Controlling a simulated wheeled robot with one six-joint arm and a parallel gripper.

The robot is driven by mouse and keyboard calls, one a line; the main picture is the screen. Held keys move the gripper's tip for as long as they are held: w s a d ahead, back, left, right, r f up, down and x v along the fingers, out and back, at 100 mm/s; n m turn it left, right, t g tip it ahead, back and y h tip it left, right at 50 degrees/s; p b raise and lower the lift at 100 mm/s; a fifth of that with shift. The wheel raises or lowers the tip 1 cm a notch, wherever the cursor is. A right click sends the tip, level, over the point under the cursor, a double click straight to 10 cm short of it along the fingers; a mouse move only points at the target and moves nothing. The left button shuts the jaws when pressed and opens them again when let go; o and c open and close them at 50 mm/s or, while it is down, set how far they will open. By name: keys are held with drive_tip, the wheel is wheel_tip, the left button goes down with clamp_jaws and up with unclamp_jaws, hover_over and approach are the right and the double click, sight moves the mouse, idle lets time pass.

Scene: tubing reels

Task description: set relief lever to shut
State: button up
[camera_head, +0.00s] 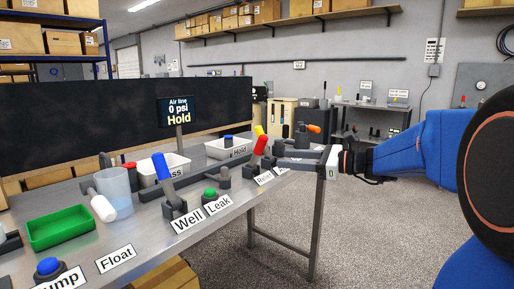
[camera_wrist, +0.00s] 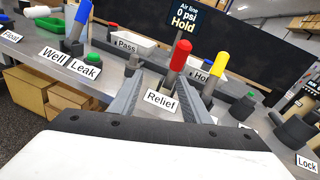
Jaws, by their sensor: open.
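The relief lever (camera_wrist: 180,55) has a red grip on a grey shaft and leans slightly right in the wrist view. Its "Relief" label (camera_wrist: 162,99) is below it. The lever also shows in the head view (camera_head: 261,145), beside my fingertips. My gripper (camera_wrist: 161,80) is open, with one finger on each side of the label and the lever's lower part beyond and between them. I cannot tell whether a finger touches the shaft. In the head view my gripper (camera_head: 278,153) reaches in from the right; its fingers partly hide the lever bases.
A yellow lever (camera_wrist: 219,52) stands close right of the red one. The blue Well lever (camera_wrist: 82,20) and green Leak button (camera_wrist: 92,59) are left. A display (camera_head: 179,110) reads "Air line 0 psi Hold". White trays and a green tray (camera_head: 62,228) sit on the metal bench.

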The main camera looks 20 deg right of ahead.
sight(257, 154)
drive_tip(key=shift+m+t, duration=0.7)
drive_tip(key=shift+m, duration=0.1)
drive_tip(key=x, duration=0.5)
drive_tip(key=w+d+r+x, duration=0.1)
drive_tip(key=x, duration=0.4)
drive_tip(key=w+d+r+x, duration=0.1)
drive_tip(key=x, duration=0.5)
clamp_jaws()
